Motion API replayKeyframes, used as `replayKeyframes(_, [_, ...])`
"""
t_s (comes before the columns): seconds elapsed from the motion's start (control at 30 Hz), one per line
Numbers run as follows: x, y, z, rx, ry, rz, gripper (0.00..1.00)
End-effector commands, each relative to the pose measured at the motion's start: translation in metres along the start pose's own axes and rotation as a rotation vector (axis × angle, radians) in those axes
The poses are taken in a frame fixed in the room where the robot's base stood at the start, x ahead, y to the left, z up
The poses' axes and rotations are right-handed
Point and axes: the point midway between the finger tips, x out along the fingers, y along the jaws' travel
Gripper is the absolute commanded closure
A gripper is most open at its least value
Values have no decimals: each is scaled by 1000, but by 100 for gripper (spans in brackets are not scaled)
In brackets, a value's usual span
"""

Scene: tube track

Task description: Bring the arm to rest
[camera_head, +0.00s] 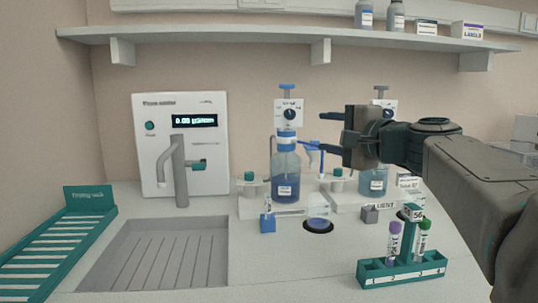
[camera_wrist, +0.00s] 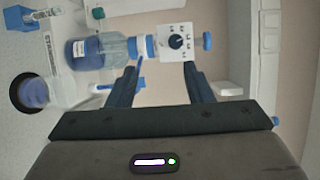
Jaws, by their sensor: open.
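My gripper (camera_head: 330,133) reaches in from the right in the head view, its two fingers apart and nothing between them. It hangs in the air to the right of a bottle dispenser (camera_head: 286,170) with a blue cap and blue liquid. In the wrist view, the open fingers of my gripper (camera_wrist: 160,75) point toward the dispenser's dial head (camera_wrist: 177,42). My arm (camera_head: 450,165) stretches across the right side of the head view and hides part of a second dispenser bottle (camera_head: 373,183).
A rack (camera_head: 400,272) with purple-capped and green-capped tubes stands at front right. A small beaker (camera_head: 318,212) sits on a dark disc before the dispenser. A water unit (camera_head: 180,130), a grey drain tray (camera_head: 160,255) and a teal rack (camera_head: 50,245) are at left. A shelf (camera_head: 280,40) runs above.

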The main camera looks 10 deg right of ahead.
Motion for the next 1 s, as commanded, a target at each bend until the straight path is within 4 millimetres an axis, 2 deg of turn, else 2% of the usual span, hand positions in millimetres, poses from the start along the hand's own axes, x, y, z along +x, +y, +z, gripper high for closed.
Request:
replayKeyframes(0.03, [0, -4, 9, -25, -15, 46, 54])
replayKeyframes(0.07, [1, 1, 15, -43, -25, 80, 54])
replayKeyframes(0.23, [-4, 34, 50, -179, -103, 295, 54])
replayKeyframes(0.47, [-31, 79, 91, -391, -230, 574, 54])
replayKeyframes(0.7, [-80, 115, 122, -642, -387, 848, 54])
replayKeyframes(1.0, [-150, 139, 134, -957, -581, 1128, 54])
